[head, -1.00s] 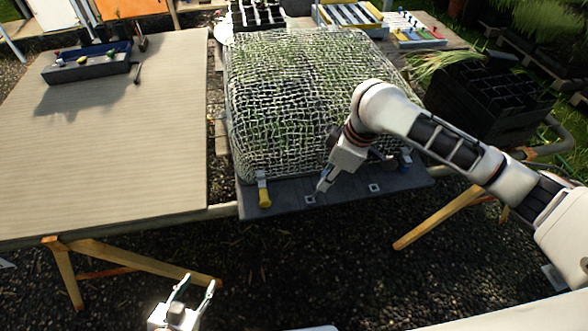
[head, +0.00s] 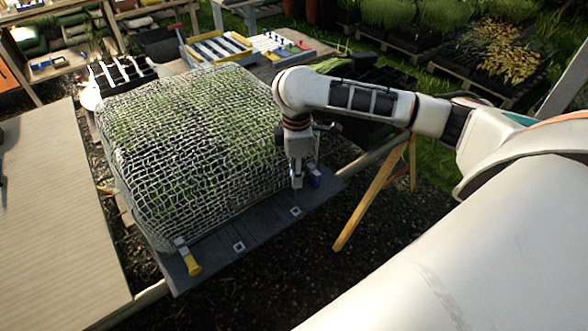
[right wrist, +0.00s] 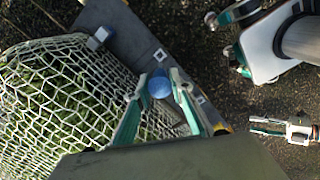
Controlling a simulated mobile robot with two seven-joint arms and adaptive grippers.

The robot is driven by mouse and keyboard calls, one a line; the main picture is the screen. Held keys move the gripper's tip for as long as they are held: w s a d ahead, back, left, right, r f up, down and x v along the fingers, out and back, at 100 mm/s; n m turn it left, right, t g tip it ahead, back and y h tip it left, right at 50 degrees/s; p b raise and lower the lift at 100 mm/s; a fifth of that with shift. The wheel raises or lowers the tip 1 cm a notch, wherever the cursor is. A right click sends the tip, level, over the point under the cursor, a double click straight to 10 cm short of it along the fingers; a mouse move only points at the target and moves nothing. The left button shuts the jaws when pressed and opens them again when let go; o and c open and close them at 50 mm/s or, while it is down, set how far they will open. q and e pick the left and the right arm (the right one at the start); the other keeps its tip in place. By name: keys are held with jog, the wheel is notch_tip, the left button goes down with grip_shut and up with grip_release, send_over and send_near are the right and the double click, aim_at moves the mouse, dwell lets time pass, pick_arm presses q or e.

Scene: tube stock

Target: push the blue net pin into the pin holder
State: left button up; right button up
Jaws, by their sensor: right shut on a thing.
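My right gripper (head: 297,186) hangs over the dark board in front of the netted crop. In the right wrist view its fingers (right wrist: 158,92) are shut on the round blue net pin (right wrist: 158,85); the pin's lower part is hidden. In the head view the fingers hide the held pin. White square pin holders (head: 295,210) (head: 239,246) sit on the board; the nearer one (right wrist: 160,55) shows just past the pin, apart from it. My left gripper (right wrist: 268,126) appears small and empty at the right of the wrist view, its fingers apart.
The white net (head: 190,150) bulges close beside my right gripper. A bare tabletop (head: 50,220) lies left; a wooden trestle leg (head: 365,205) stands right.

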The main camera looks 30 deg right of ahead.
jog(key=shift+f, duration=2.85)
jog(key=shift+f, duration=3.25)
dwell(1.1)
jog(key=o, duration=2.1)
jog(key=shift+c, duration=0.2)
